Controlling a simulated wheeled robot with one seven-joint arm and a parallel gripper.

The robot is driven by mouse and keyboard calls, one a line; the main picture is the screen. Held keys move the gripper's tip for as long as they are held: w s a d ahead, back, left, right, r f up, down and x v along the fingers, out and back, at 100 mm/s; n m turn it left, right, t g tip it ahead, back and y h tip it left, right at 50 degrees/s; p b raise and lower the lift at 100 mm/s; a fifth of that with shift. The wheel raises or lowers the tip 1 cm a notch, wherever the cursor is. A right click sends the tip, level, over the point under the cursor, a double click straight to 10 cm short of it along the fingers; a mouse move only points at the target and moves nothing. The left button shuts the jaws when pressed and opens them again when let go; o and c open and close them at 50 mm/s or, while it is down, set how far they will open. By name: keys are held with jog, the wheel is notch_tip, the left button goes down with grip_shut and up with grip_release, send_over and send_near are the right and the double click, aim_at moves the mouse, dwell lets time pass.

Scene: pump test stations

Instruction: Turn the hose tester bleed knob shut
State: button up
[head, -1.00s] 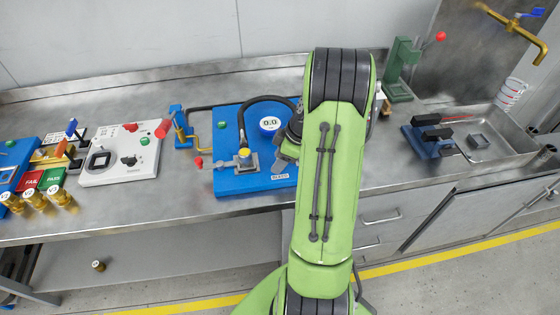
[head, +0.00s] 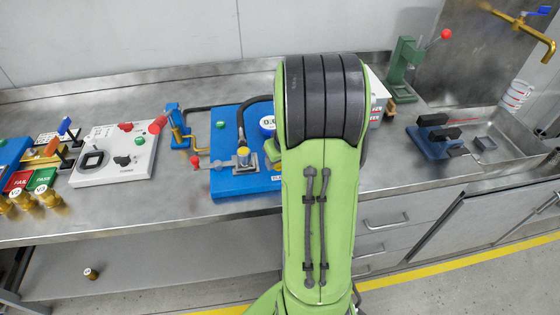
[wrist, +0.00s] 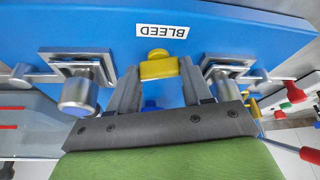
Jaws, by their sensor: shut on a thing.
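The hose tester is a blue panel (head: 226,184) on the bench in the head view; my arm hides its right part. In the wrist view, its blue face (wrist: 235,35) carries an upside-down BLEED label (wrist: 162,31). The yellow bleed knob (wrist: 158,66) sits just below that label. My gripper (wrist: 160,72) is shut on the knob, one finger on each side. My gripper and the bleed knob are hidden behind my arm in the head view.
Metal clamp blocks with silver cylinders flank my fingers, left (wrist: 80,92) and right (wrist: 224,84). A white tester box (head: 113,152) stands left of the hose tester. A blue-based fixture (head: 434,140) and a sink (head: 492,152) are to the right.

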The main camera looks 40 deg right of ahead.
jog(key=shift+a+m+g+h, duration=0.1)
jog(key=shift+m+g+h, duration=0.35)
jog(key=shift+m, duration=1.15)
jog(key=o, duration=1.1)
jog(key=shift+c, duration=0.2)
jog(key=p+v, duration=0.3)
jog(key=v, duration=1.2)
jog(key=shift+s+a+r+p, duration=0.2)
jog(key=shift+a+r+p, duration=0.1)
jog(key=shift+p, duration=0.1)
